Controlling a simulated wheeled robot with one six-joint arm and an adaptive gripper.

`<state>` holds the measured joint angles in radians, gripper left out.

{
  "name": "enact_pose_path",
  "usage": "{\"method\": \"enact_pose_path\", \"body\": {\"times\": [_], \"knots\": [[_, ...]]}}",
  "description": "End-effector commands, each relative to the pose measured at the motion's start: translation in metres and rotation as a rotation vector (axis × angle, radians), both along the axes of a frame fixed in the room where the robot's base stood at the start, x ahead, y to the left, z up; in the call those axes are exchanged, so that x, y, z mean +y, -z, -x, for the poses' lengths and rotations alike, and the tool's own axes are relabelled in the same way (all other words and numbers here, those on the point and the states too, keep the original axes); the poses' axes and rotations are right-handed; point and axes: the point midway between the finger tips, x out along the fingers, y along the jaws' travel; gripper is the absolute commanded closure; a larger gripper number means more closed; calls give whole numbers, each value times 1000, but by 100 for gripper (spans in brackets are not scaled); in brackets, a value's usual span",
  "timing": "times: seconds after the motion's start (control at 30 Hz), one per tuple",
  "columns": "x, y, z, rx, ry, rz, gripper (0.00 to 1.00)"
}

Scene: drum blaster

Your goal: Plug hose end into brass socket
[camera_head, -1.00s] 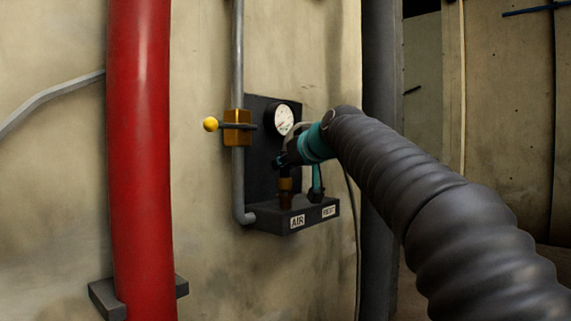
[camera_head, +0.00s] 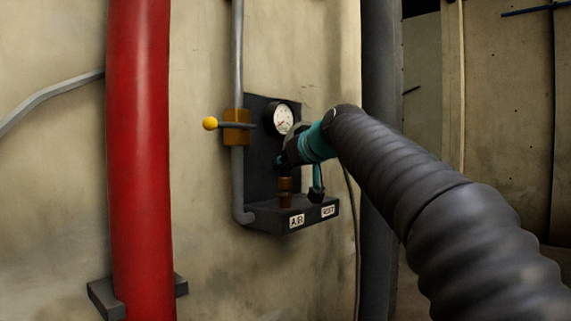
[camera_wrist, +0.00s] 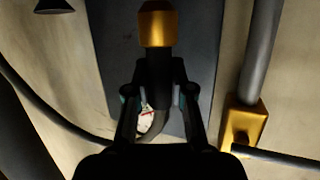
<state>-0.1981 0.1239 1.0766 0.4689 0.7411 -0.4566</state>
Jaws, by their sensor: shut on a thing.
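The brass socket (camera_head: 285,193) stands upright on the dark shelf marked AIR. In the wrist view, which is turned upside down, it shows at the top (camera_wrist: 158,27). The hose end (camera_wrist: 158,78) is a dark cylinder between my fingers, in line with the socket. My gripper (camera_wrist: 159,95) is shut on it. In the head view my gripper (camera_head: 290,158) is just above the socket and hides most of the hose end. The hose end's tip meets the brass in the wrist view; I cannot tell whether it is seated.
A round gauge (camera_head: 283,119) is close behind my gripper. A brass valve (camera_head: 237,130) with a yellow-knobbed lever is left of it. A black cone-shaped holder (camera_wrist: 53,5) is beside the socket. A red pipe (camera_head: 140,160) stands left; a dark column (camera_head: 376,250) stands right.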

Motion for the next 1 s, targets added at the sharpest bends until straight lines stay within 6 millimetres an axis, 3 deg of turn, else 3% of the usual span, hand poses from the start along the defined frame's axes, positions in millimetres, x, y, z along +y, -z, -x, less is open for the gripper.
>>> {"method": "enact_pose_path", "body": {"times": [1.0], "knots": [[0, 14, 0, -1, 0, 0, 100]]}}
